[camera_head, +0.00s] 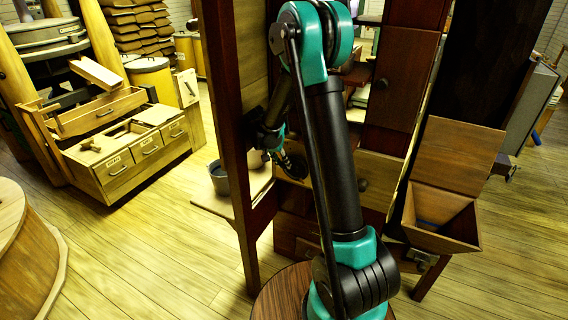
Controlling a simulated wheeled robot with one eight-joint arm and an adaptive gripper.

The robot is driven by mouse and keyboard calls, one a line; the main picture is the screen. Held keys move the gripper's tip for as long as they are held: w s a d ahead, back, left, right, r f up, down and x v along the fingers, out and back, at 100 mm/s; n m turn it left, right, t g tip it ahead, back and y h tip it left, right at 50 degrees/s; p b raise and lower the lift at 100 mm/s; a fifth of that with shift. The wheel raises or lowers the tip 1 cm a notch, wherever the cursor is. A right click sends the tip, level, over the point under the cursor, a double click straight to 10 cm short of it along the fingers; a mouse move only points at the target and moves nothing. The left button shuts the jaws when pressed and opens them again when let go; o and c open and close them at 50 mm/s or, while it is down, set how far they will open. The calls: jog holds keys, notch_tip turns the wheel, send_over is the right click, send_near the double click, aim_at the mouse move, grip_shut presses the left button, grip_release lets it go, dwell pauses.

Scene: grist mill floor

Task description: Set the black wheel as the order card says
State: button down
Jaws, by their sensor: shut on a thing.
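My gripper (278,155) is at the front of the wooden cabinet, partly hidden by my own arm and the post. It is shut on a dark, round part that looks like the black wheel (293,166), of which only a piece shows. The wheel's setting cannot be read from here. I cannot make out an order card.
The dark red post (233,120) stands just left of my gripper. A grey bucket (219,178) sits on a low shelf behind it. A wooden hopper (437,215) is at right. A drawer chest (125,165) stands at left. The plank floor (150,260) between is clear.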

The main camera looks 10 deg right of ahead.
jog(key=c, duration=1.3)
grip_release()
notch_tip(320, 180, up, 10)
